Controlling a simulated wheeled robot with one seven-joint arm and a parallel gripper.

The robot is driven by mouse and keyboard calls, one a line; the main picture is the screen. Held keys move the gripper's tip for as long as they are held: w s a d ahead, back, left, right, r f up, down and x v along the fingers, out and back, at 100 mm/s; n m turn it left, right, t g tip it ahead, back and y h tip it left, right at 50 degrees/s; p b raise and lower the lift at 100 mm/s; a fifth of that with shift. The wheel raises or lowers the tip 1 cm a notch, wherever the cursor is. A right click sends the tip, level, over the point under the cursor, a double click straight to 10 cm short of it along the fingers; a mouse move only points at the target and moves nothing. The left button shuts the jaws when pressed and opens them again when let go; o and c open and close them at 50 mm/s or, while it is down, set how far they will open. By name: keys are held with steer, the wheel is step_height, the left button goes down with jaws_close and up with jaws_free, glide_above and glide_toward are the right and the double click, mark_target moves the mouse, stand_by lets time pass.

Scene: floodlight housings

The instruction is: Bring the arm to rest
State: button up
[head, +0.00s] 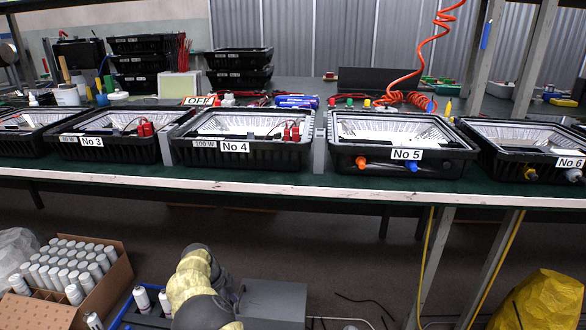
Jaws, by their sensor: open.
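My arm shows at the bottom centre of the head view, bent and low in front of the workbench (300,193). Its pale, yellowish links lie below the bench top and apart from it. My gripper cannot be made out in this view. The black floodlight housings No 3 (107,153), No 4 (240,154), No 5 (398,168) and No 6 (525,170) stand in a row along the bench's front edge. No 3 and No 4 have red connectors inside.
A cardboard box of silvery cans (50,312) stands on the floor at left, beside a blue crate (125,312) close to my arm. A yellow bag (545,302) lies at lower right. Yellow cables (425,260) hang by the bench legs. A red coiled hose (421,55) hangs above the bench.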

steer(key=s+d+r+n+y, duration=0.15)
steer(key=d+r, duration=0.25)
steer(key=d, duration=0.4)
steer(key=d+r+n, duration=0.2)
steer(key=d+r, duration=0.1)
steer(key=d, duration=0.4)
steer(key=d+r+n+y, duration=0.15)
steer(key=d+r, duration=0.25)
steer(key=d, duration=0.4)
steer(key=s+d+r+n+t, duration=0.1)
steer(key=s+d+r+n, duration=0.1)
steer(key=s+d+n, duration=0.35)
steer(key=s+d+r+n, duration=0.2)
steer(key=s+d, duration=0.1)
steer(key=s, duration=0.6)
steer(key=s+d+r+n+t, duration=0.1)
steer(key=s+d+r+n, duration=0.1)
steer(key=s+d+n, duration=0.35)
step_height(320, 180, up, 51)
steer(key=s+a+m+p, duration=0.1)
steer(key=a+p, duration=0.1)
steer(key=p, duration=4.9)
steer(key=shift+r+m+y, duration=0.15)
steer(key=shift+m+y, duration=0.25)
